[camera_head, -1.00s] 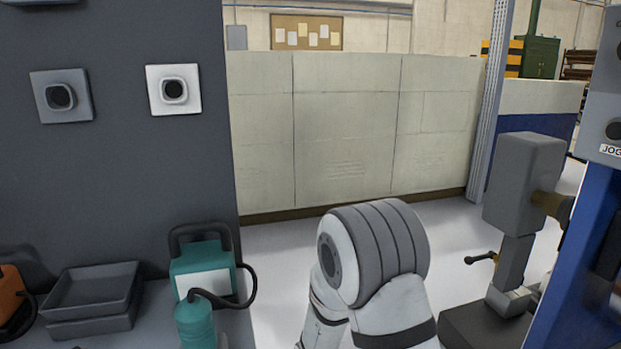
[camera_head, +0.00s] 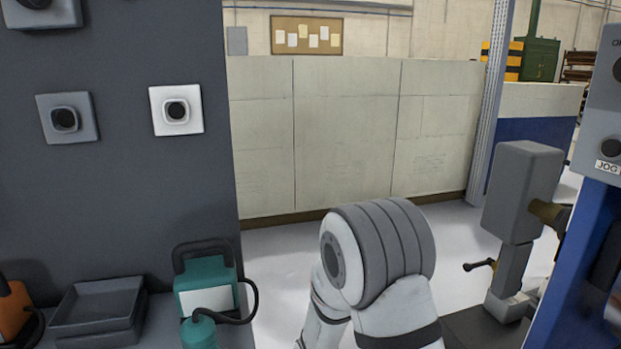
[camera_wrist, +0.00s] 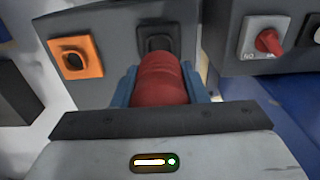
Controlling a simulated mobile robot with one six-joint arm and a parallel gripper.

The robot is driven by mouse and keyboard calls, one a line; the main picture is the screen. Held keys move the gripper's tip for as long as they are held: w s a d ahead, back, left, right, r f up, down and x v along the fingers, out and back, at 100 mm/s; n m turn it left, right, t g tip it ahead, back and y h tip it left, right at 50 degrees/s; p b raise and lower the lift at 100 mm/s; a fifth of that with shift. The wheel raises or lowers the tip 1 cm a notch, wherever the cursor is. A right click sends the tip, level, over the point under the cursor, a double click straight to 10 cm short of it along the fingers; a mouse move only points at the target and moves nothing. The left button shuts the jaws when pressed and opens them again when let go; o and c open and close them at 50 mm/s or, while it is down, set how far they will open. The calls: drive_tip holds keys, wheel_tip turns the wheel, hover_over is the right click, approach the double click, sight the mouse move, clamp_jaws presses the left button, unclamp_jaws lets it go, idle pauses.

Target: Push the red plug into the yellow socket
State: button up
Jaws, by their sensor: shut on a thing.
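The red plug (camera_wrist: 160,79) is held between the blue fingers of my gripper (camera_wrist: 163,84) in the wrist view. Its far end points at a dark grey socket (camera_wrist: 152,34) on a grey panel. I cannot tell whether the plug touches that socket. An orange socket plate (camera_wrist: 76,57) with a dark opening is on the same panel, left of the plug. No clearly yellow socket shows in either view. My gripper is out of the head view, where only part of my arm shows.
A red knob (camera_wrist: 269,41) on a white plate sits on another panel at right. The head view shows a white socket (camera_head: 176,111) and a grey socket (camera_head: 66,119) on a dark wall, a teal canister (camera_head: 206,283), grey trays (camera_head: 97,308) and a machine (camera_head: 522,190) at right.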

drive_tip(key=shift+r, duration=0.25)
